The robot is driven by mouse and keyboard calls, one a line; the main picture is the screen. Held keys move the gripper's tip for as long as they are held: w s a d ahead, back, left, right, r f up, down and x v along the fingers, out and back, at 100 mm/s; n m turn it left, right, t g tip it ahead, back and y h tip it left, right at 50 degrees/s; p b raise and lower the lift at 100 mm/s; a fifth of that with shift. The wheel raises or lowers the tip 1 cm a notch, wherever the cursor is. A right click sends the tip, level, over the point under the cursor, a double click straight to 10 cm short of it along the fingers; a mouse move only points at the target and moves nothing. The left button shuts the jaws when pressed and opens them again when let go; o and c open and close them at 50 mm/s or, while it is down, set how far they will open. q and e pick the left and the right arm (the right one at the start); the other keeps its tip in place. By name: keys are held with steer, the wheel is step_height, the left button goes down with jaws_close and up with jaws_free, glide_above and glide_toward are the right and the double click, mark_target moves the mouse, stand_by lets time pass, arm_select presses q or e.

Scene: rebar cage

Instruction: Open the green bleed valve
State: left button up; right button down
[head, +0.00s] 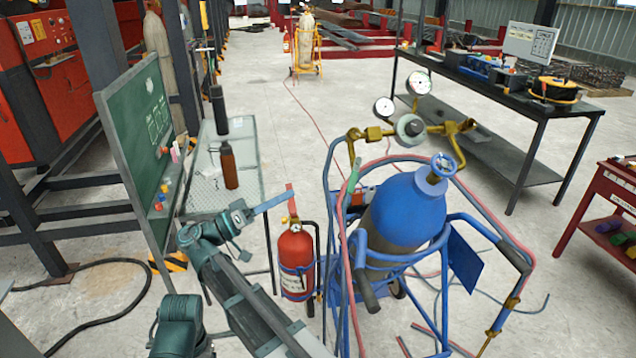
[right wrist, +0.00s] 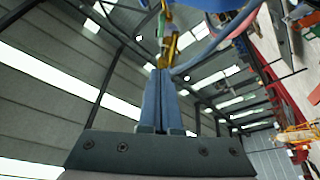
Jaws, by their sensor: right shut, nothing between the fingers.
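A green elongated piece (head: 353,178) hangs below the left end of the brass manifold (head: 376,133); I cannot tell whether it is the bleed valve's lever or a hose sleeve. The regulator with two white gauges (head: 385,108) sits above the blue cylinder (head: 405,205), which has a blue handwheel (head: 444,165). My right gripper (head: 291,196) is left of the cylinder cart, its closed fingers pointing right, empty and apart from the manifold. In the right wrist view the shut fingers (right wrist: 162,73) point toward a brass fitting (right wrist: 170,45) with green (right wrist: 166,17) beyond. My left gripper does not show.
A blue tubular cart (head: 340,285) holds the cylinder, with loose red and blue hoses around it. A red fire extinguisher (head: 296,255) stands at its left. A dark workbench (head: 500,90) is at back right.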

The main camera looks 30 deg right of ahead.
steer(key=p, duration=0.3)
glide_toward(348, 190)
steer(key=w+d+r, duration=0.4)
steer(key=r, duration=0.1)
steer(key=shift+s+d+f+b, duration=0.3)
steer(key=shift+s+d+b, duration=0.2)
steer(key=shift+d, duration=0.3)
steer(key=shift+s+d+f+b, duration=0.3)
steer(key=shift+s+d+b, duration=0.15)
steer(key=shift+d, duration=0.4)
steer(key=n+t+b, duration=0.1)
steer(key=t+b, duration=0.1)
steer(key=s+d+f+n+t+h+b, duration=0.1)
steer(key=n+t+b, duration=0.1)
steer(key=s+d+n+t+h+b, duration=0.1)
steer(key=t+b, duration=0.1)
steer(key=shift+d+f+b, duration=0.15)
steer(key=shift+f+b, duration=0.25)
